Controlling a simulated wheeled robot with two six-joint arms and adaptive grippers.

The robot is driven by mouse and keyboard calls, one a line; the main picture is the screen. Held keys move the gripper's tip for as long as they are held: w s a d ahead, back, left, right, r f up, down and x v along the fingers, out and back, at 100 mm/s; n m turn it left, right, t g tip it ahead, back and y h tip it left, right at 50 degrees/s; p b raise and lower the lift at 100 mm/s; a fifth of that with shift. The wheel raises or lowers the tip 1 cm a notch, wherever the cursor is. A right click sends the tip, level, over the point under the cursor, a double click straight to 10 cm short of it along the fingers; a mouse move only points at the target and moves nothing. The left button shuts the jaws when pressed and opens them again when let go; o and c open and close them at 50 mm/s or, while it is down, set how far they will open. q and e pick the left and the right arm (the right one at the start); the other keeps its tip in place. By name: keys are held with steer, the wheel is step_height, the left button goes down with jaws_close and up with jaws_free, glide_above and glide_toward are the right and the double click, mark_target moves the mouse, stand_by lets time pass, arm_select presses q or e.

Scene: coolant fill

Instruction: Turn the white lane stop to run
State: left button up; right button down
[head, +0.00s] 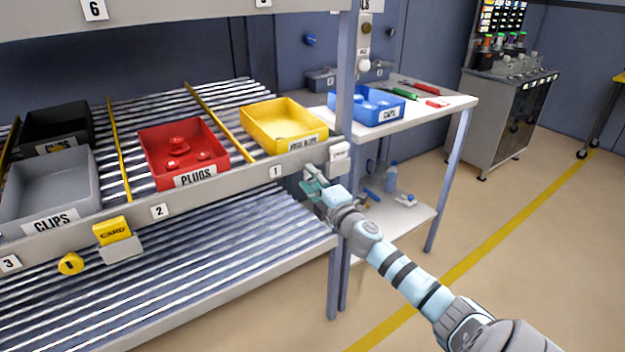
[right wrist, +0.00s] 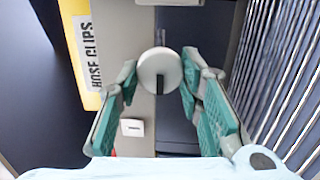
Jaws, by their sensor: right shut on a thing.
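The white lane stop (right wrist: 160,72) is a round white knob with a dark bar across its lower half in the right wrist view. The bar points down in that picture. My right gripper (right wrist: 160,82) has its green-padded fingers on both sides of the knob and is shut on it. In the head view, my right gripper (head: 313,188) is at the right end of the shelf rail (head: 240,180), near the label 1. The knob is hidden there behind the fingers. My left gripper does not show.
The yellow hose clips bin (head: 284,122) sits just above the rail, with a red plugs bin (head: 182,150) to its left. A grey post (head: 345,100) stands close to my right gripper. A side table with a blue bin (head: 367,104) is behind.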

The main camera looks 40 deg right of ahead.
steer(key=shift+f, duration=0.1)
steer(key=c, duration=1.2)
jaws_free()
steer(key=shift+o, duration=0.2)
steer(key=shift+s, duration=0.25)
steer(key=v, duration=1.1)
steer(key=shift+s, duration=0.3)
steer(key=shift+a, duration=0.1)
